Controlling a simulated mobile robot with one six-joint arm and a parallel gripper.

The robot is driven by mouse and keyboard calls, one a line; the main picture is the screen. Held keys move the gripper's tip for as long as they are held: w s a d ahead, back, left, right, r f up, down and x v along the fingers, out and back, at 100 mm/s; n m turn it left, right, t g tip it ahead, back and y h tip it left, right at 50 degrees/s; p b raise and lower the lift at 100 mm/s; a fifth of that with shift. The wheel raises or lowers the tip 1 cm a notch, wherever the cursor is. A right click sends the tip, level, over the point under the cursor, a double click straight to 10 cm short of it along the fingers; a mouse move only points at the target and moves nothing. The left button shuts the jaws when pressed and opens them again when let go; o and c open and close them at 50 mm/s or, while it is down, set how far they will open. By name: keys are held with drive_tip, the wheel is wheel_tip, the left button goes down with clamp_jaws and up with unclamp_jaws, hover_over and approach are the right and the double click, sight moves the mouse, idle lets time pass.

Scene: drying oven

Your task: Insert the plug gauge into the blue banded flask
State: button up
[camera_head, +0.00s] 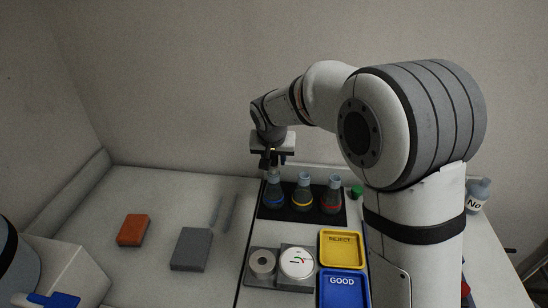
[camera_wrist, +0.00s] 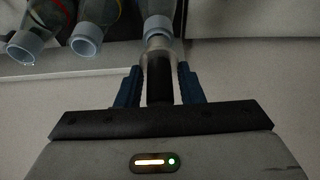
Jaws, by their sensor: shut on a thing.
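The blue banded flask (camera_head: 275,195) stands upright at the left end of a row of three flasks on a dark mat. In the wrist view its pale blue mouth (camera_wrist: 158,22) faces my gripper. My gripper (camera_head: 271,163) is directly above this flask, pointing down. In the wrist view my gripper (camera_wrist: 158,86) is shut with its blue fingers on the black handle of the plug gauge (camera_wrist: 158,74). The gauge's pale metal end lines up with the flask mouth and meets it in the picture. I cannot tell whether the tip is inside.
The yellow-banded flask (camera_head: 302,198) and red-banded flask (camera_head: 331,200) stand close on the right. In front are the yellow REJECT tray (camera_head: 341,264), the blue GOOD tray (camera_head: 326,300) and two gauge blocks. An orange block (camera_head: 133,230) and a grey block (camera_head: 191,249) lie left.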

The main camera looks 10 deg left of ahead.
drive_tip(key=shift+f+b, duration=0.7)
drive_tip(key=shift+f, duration=0.1)
drive_tip(key=o, duration=1.7)
drive_tip(key=shift+r, duration=0.2)
drive_tip(key=shift+r+p, duration=2.4)
drive_tip(key=shift+r, duration=1.5)
